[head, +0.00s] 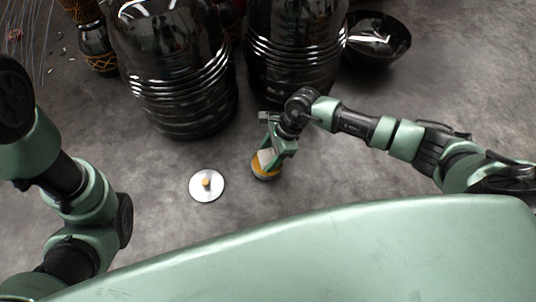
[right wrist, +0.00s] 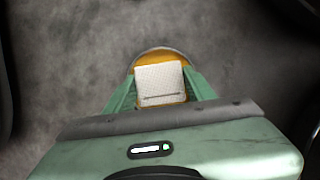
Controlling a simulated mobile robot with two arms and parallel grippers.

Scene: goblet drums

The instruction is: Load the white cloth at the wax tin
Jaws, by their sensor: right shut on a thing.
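The wax tin (head: 264,175) stands on the grey floor, a small round tin with orange wax inside and no lid on it. It also shows in the right wrist view (right wrist: 150,58). The white cloth (right wrist: 161,80), a small folded pad, is between the green fingers of my right gripper (head: 270,154). My right gripper is shut on the cloth and points down over the tin. The cloth (head: 267,157) overlaps the wax in both views; whether it touches the wax I cannot tell. My left arm shows at the left, but its gripper does not.
A silver lid with a small knob (head: 207,187) lies on the floor left of the tin. Two big glossy black drums (head: 178,75) stand behind. A black bowl (head: 378,40) is at the back right. Patterned goblet drums (head: 97,45) stand at the back left.

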